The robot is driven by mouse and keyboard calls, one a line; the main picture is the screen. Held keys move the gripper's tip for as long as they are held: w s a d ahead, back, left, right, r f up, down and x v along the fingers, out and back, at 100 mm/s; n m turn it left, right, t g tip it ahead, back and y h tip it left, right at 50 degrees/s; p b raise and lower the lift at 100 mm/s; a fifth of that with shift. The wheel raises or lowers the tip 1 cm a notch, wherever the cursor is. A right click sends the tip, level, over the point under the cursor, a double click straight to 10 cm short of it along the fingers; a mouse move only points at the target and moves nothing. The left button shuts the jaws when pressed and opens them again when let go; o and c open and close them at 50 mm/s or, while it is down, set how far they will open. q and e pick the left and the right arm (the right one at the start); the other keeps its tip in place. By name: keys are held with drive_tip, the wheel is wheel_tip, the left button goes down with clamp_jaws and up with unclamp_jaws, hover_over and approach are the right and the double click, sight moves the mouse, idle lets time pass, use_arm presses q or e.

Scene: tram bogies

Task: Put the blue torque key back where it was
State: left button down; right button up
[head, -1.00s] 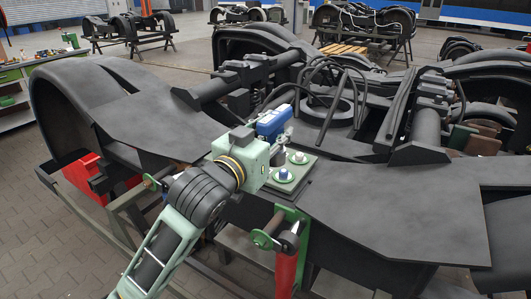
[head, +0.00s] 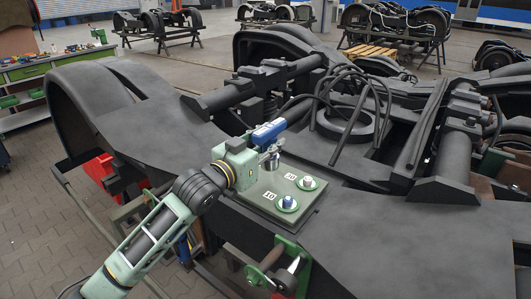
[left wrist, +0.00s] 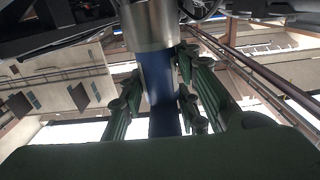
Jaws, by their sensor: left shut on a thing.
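The blue torque key (head: 268,132) is in my left gripper (head: 252,142), with a silver metal end (head: 270,160) pointing down near the back left corner of a green-grey plate (head: 262,203). I cannot tell whether that end touches the plate. The left wrist view shows the key's blue shaft (left wrist: 158,95) between the green fingers of my left gripper (left wrist: 160,100), with a silver cylinder beyond. The plate has two round green spots, one with a blue-topped piece (head: 287,202) by label 10, one with a pale-topped piece (head: 307,182) by label 20. My right gripper is out of view.
The plate lies on a large dark bogie frame (head: 390,235). Black hoses (head: 350,95) and a beam (head: 250,85) rise behind it. A green clamp-like fitting (head: 275,268) is at the near edge. A workbench (head: 50,65) stands far left.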

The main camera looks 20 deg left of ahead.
use_arm(q)
drive_tip(key=shift+w+a+f+p, duration=0.3)
drive_tip(key=shift+a+f, duration=0.3)
drive_tip(key=shift+f, duration=0.2)
wheel_tip(320, 180, down, 2)
drive_tip(key=shift+f+p, duration=0.1)
drive_tip(key=shift+p, duration=0.3)
drive_tip(key=shift+f, duration=0.4)
drive_tip(key=shift+s+f, duration=0.1)
drive_tip(key=c, duration=1.7)
unclamp_jaws()
drive_tip(key=shift+f, duration=0.1)
drive_tip(key=shift+c, duration=0.2)
drive_tip(key=o, duration=0.4)
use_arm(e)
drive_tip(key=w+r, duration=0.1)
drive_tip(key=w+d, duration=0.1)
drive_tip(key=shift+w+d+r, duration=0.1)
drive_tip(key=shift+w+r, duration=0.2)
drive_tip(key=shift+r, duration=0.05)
